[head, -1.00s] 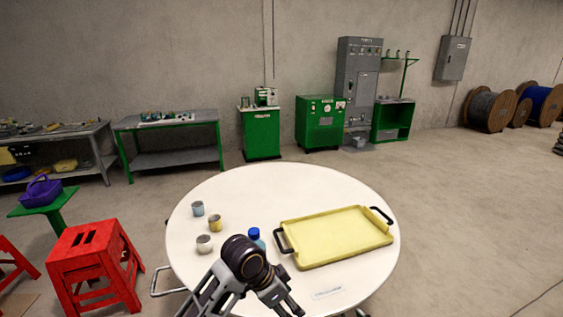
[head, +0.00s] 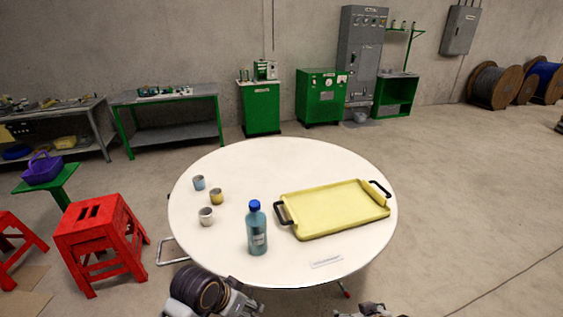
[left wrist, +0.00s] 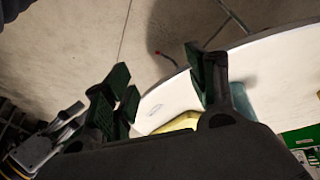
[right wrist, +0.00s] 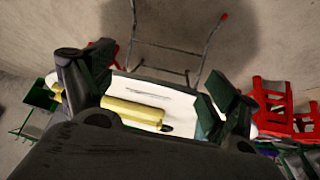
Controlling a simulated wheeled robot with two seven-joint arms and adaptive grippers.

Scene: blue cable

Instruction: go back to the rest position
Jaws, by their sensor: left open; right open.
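My left gripper (left wrist: 160,88) is open and empty in the left wrist view. In the head view only part of my left arm shows at the bottom edge, in front of the round white table (head: 340,268). My right gripper (right wrist: 150,90) is open and empty in the right wrist view. A small part of my right arm shows at the bottom of the head view. Both grippers are apart from the things on the table.
On the table stand a blue-capped bottle (head: 257,232), a yellow tray (head: 335,208) with black handles, and three small cups: blue (head: 199,183), yellow (head: 216,197) and white (head: 206,217). A red stool (head: 98,235) stands left of the table.

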